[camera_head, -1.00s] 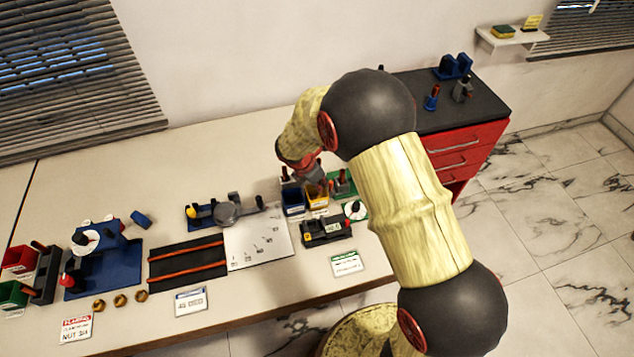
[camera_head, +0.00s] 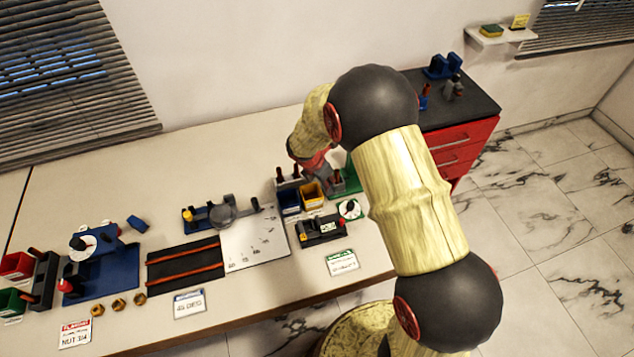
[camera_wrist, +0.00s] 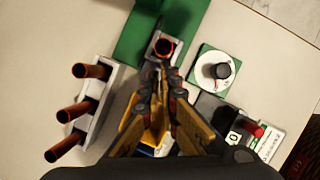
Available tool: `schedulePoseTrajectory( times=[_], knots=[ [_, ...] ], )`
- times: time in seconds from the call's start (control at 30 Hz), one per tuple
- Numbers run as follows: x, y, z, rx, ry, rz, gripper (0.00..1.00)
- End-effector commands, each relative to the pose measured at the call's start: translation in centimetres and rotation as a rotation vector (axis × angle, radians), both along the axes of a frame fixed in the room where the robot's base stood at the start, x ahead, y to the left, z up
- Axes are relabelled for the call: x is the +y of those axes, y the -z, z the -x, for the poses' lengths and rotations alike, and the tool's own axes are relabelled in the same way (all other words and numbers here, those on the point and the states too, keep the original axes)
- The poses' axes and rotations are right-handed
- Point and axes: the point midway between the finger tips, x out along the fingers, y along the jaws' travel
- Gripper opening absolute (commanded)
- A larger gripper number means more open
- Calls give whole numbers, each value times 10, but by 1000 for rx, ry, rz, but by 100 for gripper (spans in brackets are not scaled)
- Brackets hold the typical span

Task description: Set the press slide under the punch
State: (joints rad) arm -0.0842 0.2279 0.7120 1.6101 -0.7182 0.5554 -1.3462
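A green base plate (camera_wrist: 138,38) shows in the wrist view, with a grey block bearing an upright orange-red cylinder (camera_wrist: 163,47) on it. This looks like the press slide, but I cannot be sure. The punch is not clearly visible. My gripper (camera_wrist: 163,78) has its two fingers close together just below the grey block in that picture, and whether they touch it is unclear. In the head view the green base (camera_head: 350,178) is partly covered by my arm, and my gripper (camera_head: 327,182) is down over its left part.
A rack with several orange-red pegs (camera_wrist: 96,98) stands left of my gripper. A white dial with a black knob (camera_wrist: 216,70) is close on the right. Blue (camera_head: 288,202) and yellow (camera_head: 312,195) bins and a dark instrument (camera_head: 320,231) crowd the near side.

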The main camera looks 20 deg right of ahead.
Motion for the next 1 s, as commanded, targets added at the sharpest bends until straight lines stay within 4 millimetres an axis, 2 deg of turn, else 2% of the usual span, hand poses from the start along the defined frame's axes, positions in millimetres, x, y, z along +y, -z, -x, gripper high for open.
schedulePoseTrajectory(
  times=[0.03, 0.1, 0.27, 1.0],
  knots=[
    [-19, 4, 8, 18, 11, 1, 0],
    [-33, 4, 8, 17, 9, -1, 0],
    [-52, 4, 6, 12, 5, -3, 0],
    [-52, 2, 1, 0, 0, -5, 0]
  ],
)
